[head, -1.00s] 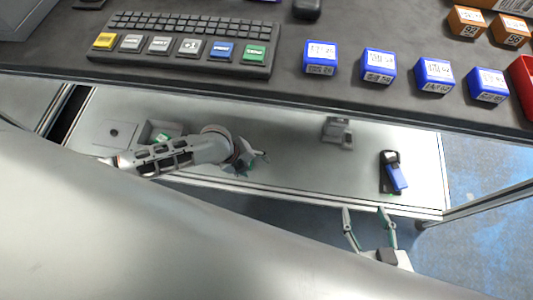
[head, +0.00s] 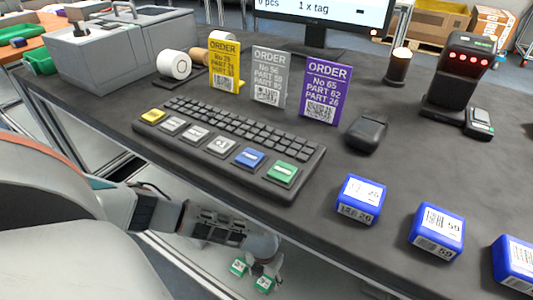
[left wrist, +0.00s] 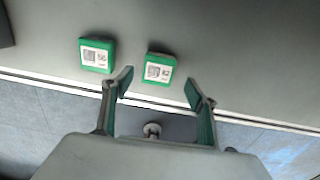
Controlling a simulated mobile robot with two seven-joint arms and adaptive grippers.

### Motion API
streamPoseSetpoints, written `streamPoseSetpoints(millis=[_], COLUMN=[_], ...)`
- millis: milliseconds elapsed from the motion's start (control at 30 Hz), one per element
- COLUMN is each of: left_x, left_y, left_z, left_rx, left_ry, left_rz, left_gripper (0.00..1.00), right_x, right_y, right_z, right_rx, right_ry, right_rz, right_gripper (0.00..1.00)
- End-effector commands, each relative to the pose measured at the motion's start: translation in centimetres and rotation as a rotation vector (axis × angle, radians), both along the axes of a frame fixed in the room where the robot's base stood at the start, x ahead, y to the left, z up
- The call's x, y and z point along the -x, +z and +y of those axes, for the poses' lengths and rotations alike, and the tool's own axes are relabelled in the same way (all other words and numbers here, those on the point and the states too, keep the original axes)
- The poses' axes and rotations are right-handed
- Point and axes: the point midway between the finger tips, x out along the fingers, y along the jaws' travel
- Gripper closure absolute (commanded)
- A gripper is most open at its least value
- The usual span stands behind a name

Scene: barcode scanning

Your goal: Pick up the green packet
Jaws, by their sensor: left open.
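Two green packets with white labels lie side by side on the grey lower shelf. In the left wrist view, one packet (left wrist: 160,69) sits just beyond the gap between my fingertips, and the other packet (left wrist: 97,55) lies to its left, outside the fingers. In the head view they show small below the table edge, as a left packet (head: 238,267) and a right packet (head: 263,284). My left gripper (left wrist: 157,87) is open and empty; it also shows in the head view (head: 262,272), close to the packets. My right gripper is out of view.
The dark table (head: 320,190) overhangs the shelf. On it stand a keyboard (head: 235,150), several blue boxes (head: 436,230), order cards (head: 325,90), a mouse (head: 366,134) and a scanner (head: 465,75). In the left wrist view, a pale shelf edge (left wrist: 50,84) runs behind the fingers.

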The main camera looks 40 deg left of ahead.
Motion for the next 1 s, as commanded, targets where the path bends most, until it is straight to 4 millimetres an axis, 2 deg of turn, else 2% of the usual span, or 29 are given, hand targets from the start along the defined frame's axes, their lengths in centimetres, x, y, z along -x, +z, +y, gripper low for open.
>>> streamPoseSetpoints(millis=[33,200,367,467,500,667,1000], left_x=[0.9,1.4,0.9,0.7,0.7,0.7,0.8], left_y=[-1.4,-4.0,-4.2,-4.0,-3.9,-4.0,-3.9], left_z=[0.1,0.1,0.2,0.2,0.2,0.2,0.1], left_rx=[0.0,0.002,0.0,0.0,0.0,0.001,0.001], left_ry=[0.001,0.001,0.0,0.001,0.001,0.001,0.001], left_rz=[0.013,0.014,0.005,0.001,0.001,0.002,0.002], left_gripper=[0.42,0.42,0.42,0.42,0.44,0.86,0.87], right_x=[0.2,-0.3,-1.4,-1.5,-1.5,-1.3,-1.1], right_y=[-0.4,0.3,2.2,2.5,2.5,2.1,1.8], right_z=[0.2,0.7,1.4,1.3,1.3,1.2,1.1], right_rx=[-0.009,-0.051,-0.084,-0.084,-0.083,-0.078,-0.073], right_ry=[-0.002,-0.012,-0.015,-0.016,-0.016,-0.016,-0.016], right_rz=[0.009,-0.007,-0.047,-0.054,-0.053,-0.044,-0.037], right_gripper=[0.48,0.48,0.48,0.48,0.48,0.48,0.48])
